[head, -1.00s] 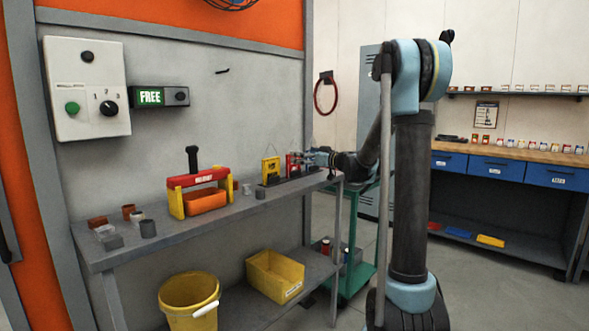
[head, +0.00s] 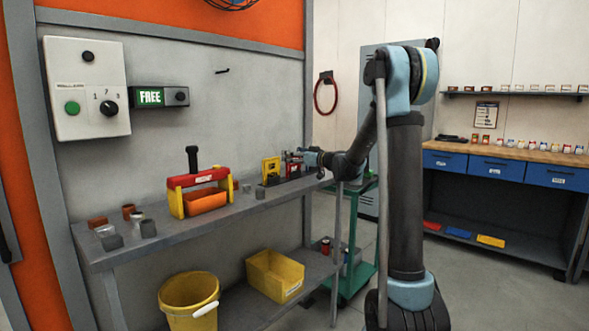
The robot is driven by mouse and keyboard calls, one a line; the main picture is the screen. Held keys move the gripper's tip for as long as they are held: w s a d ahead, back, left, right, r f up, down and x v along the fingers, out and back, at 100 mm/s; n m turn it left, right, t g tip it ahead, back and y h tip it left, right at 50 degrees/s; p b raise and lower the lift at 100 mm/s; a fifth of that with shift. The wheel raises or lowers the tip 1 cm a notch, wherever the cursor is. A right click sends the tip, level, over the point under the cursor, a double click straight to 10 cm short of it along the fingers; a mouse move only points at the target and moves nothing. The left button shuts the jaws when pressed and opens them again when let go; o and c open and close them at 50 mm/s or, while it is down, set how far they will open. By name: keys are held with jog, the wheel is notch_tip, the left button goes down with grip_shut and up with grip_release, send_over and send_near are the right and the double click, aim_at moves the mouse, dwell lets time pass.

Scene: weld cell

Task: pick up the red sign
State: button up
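The red sign (head: 292,171) stands at the right end of the grey shelf's top, in a dark rack beside a yellow sign (head: 271,167). My gripper (head: 296,157) is at the red sign's upper part, reaching in from the right. Its fingers are small and overlap the sign in the picture. I cannot tell whether they touch it or are closed on it. Part of the red sign is hidden by the gripper.
A red and yellow toolbox (head: 199,190) and several small cups stand left on the grey shelf (head: 240,213). A yellow bucket (head: 190,298) and yellow bin (head: 275,274) sit below. A green cart (head: 357,240) is close under my arm. Open floor lies to the right.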

dwell(0.3)
notch_tip(320, 180, up, 10)
dwell(0.6)
dwell(0.4)
